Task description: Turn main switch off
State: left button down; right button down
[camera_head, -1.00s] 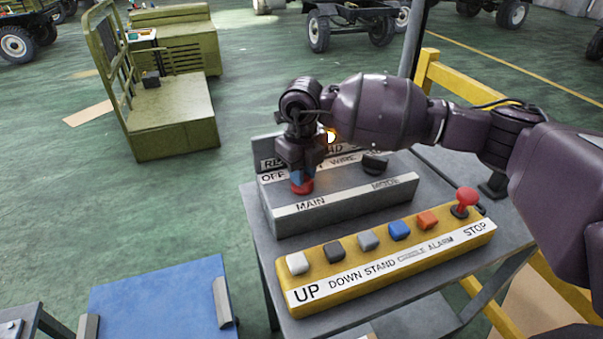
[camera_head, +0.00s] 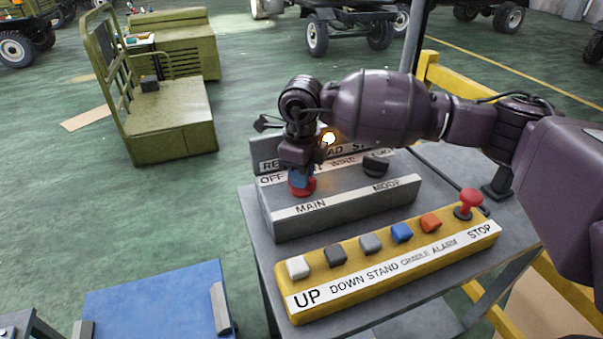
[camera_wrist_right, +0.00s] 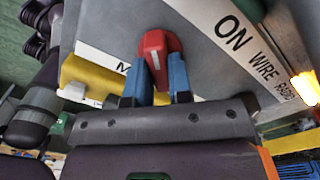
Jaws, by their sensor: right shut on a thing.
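The main switch is a red knob (camera_head: 303,187) on the grey control box (camera_head: 345,200), above the MAIN label. It also shows in the right wrist view (camera_wrist_right: 156,45), with a pale line along its top. My right gripper (camera_head: 301,178) reaches down onto the knob from above. Its blue fingers are shut on the knob, one on each side, as the right wrist view (camera_wrist_right: 160,75) shows. The OFF label shows left of my gripper in the head view, and ON shows in the wrist view. My left gripper is not in view.
A black MODE knob (camera_head: 376,164) sits right of the switch. A lit orange lamp (camera_head: 328,138) glows behind my wrist. In front lies a yellow button panel (camera_head: 395,264) with several buttons and a red STOP mushroom (camera_head: 469,202). A blue-topped surface (camera_head: 155,300) stands lower left.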

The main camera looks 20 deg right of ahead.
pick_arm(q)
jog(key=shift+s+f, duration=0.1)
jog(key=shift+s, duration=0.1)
pick_arm(e)
jog(key=shift+w+r, duration=0.1)
jog(key=shift+r, duration=0.05)
jog(key=c, duration=1.1)
grip_release()
jog(key=shift+c, duration=0.2)
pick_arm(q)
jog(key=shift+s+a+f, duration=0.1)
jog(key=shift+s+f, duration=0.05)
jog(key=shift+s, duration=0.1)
pick_arm(e)
jog(key=shift+o, duration=0.5)
notch_tip(320, 180, up, 11)
pick_arm(q)
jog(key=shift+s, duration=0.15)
jog(key=shift+p, duration=0.3)
